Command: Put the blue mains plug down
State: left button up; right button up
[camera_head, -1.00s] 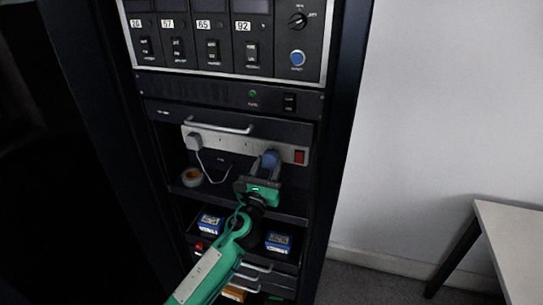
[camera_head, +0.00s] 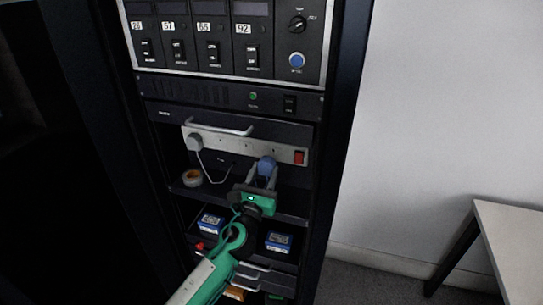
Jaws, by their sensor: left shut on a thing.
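The blue mains plug (camera_head: 266,165) is between the fingertips of my left gripper (camera_head: 263,176), just in front of and below the white socket strip (camera_head: 231,144). My left gripper is shut on the plug; its green body hides part of the shelf (camera_head: 224,196) behind it. I cannot tell whether the plug touches the strip. A white plug (camera_head: 195,141) with a pale cable sits at the strip's left end. My right gripper is not in view.
A roll of tape (camera_head: 192,177) lies at the shelf's left. Two blue boxes (camera_head: 210,223) (camera_head: 278,242) sit on the level below. A table (camera_head: 510,235) stands at right.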

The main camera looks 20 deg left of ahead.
pick_arm(q)
jog(key=shift+s, duration=0.25)
jog(key=w+a+f+v, duration=0.1)
jog(key=f+v, duration=0.2)
jog(key=v, duration=1.7)
jog(key=shift+s+y, duration=0.3)
jog(key=shift+y, duration=0.1)
jog(key=shift+a, duration=0.15)
